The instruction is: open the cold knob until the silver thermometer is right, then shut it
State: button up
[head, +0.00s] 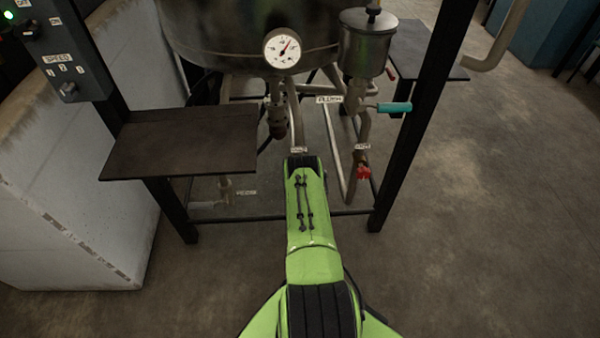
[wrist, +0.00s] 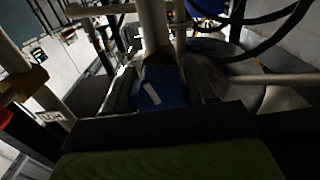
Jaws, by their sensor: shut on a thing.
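The silver thermometer (head: 282,48) is a round white dial on the front of the metal vessel. The cold knob (wrist: 165,97) is blue with a white mark, below a pale pipe in the wrist view. My gripper (wrist: 163,88) is shut on the cold knob, with one dark finger on each side of it. In the head view my green arm hides the knob and the fingers. A small label (head: 298,150) sits just above the arm's end.
A red valve knob (head: 363,173) and a teal-handled valve (head: 394,107) are to the right of my arm. A dark shelf (head: 185,142) is on the left, below the speed switch box (head: 68,50). Black frame posts (head: 425,100) and pipes surround the knob.

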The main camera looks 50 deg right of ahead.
jog(key=shift+n, duration=0.3)
jog(key=shift+w+a+n+p, duration=0.1)
jog(key=shift+n+p, duration=0.55)
jog(key=shift+n, duration=3.75)
jog(key=shift+w+a+n+p, duration=0.1)
jog(key=shift+n+p, duration=0.5)
jog(key=shift+n, duration=3.8)
jog(key=o, duration=1)
jog(key=shift+s+f, duration=0.1)
jog(key=shift+f, duration=0.05)
